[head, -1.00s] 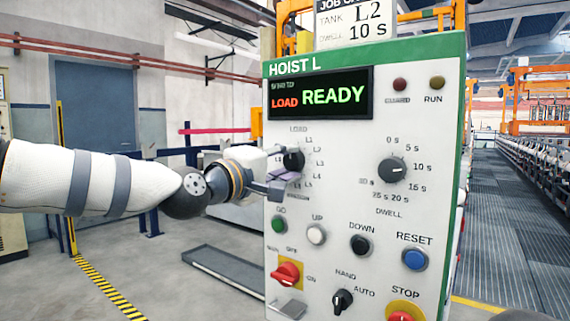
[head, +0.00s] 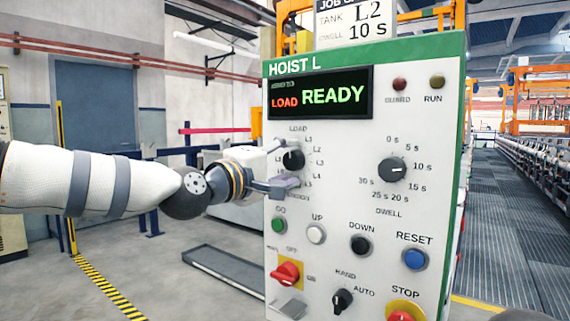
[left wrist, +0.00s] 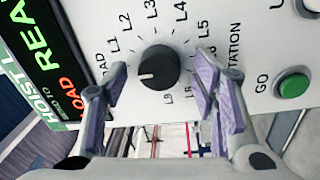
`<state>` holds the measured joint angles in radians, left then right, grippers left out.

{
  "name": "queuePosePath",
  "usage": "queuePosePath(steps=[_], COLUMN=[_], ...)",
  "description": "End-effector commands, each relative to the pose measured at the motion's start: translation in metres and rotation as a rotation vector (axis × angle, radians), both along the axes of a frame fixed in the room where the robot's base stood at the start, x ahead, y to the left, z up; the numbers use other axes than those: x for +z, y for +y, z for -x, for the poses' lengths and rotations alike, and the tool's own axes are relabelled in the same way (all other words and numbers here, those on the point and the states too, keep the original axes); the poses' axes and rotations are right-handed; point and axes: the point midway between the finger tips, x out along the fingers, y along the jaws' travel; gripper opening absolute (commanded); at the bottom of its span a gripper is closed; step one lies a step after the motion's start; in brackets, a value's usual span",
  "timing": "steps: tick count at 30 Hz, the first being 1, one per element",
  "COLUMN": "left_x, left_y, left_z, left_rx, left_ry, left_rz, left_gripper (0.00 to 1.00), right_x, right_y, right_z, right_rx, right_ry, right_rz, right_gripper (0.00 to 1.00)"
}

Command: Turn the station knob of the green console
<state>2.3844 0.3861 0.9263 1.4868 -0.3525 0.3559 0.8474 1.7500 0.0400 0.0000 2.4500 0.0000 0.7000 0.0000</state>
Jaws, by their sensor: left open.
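The station knob (head: 293,160) is a round black dial at the upper left of the green-trimmed console (head: 345,180) labelled HOIST L. In the left wrist view the knob (left wrist: 158,67) has its white mark towards the LOAD label, with L1 to L6 around it. The display (head: 320,94) reads LOAD READY. My left gripper (head: 281,164) is open at the panel, one finger above the knob and one below. In the left wrist view its fingers (left wrist: 160,75) stand on either side of the knob with gaps. My right gripper is out of view.
A job card (head: 356,22) on top reads TANK L2, DWELL 10 s. The dwell knob (head: 392,170) is to the right. The green GO button (head: 279,225) is close below my gripper, with UP, DOWN, RESET and STOP lower.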

Motion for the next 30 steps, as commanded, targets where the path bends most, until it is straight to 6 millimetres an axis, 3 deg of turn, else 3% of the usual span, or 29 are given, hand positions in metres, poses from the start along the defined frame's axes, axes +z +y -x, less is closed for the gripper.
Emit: queuePosePath(steps=[5,12,18,28,30], left_x=[0.0,-0.004,-0.007,-0.008,-0.017], left_y=[0.01,0.049,0.068,0.071,0.069], left_z=[0.013,0.066,0.093,0.097,0.096], left_rx=[0.0,0.0,0.001,0.0,-0.001], left_ry=[-0.001,-0.001,-0.001,0.0,0.013], left_rz=[0.0,0.003,0.001,0.0,-0.011], left_gripper=[0.53,0.53,0.53,0.53,0.53], right_x=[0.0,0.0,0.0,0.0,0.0], right_y=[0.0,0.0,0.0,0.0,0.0], right_z=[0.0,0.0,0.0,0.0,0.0], right_rx=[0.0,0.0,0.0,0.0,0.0], right_ry=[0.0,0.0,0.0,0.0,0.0], right_rz=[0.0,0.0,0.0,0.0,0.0], right_gripper=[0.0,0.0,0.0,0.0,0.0])
